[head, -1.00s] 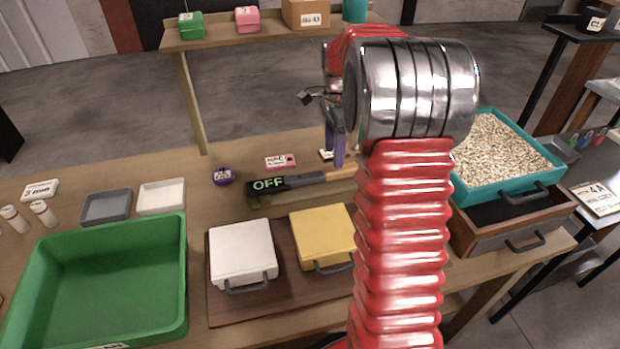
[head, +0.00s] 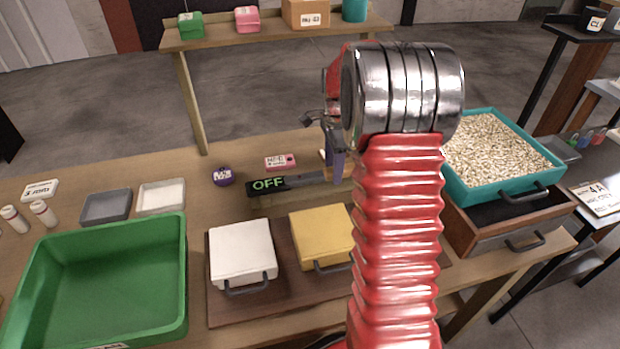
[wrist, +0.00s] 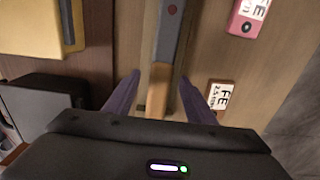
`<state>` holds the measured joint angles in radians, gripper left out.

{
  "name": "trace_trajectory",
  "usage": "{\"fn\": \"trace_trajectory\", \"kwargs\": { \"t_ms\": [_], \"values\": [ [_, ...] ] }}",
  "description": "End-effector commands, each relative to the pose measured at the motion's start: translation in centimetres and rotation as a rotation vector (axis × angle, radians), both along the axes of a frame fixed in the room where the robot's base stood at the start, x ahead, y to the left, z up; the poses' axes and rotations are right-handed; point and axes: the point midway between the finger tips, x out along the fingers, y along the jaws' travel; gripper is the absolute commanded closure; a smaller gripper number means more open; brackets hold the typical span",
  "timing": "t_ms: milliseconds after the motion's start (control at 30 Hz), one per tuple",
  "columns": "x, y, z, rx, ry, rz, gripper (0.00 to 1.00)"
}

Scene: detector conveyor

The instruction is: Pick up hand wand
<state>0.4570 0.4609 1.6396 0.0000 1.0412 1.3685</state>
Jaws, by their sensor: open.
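In the wrist view my gripper (wrist: 160,78) is open, with one finger on each side of the wand and gaps showing. In the head view my gripper and arm hide the handle.
A white box (head: 242,250) and a yellow box (head: 322,235) stand in front of the wand. A green bin (head: 105,285) is at left; a teal tray of pellets (head: 495,150) is at right.

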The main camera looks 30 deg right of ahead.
Motion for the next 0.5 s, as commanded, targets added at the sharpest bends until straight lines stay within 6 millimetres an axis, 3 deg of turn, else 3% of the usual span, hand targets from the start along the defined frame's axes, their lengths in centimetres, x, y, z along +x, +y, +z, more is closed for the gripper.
{"fn": "trace_trajectory", "kwargs": {
  "t_ms": [500],
  "values": [
    [0.02,0.05,-0.05,0.000,0.000,0.001,0.50]
  ]
}}
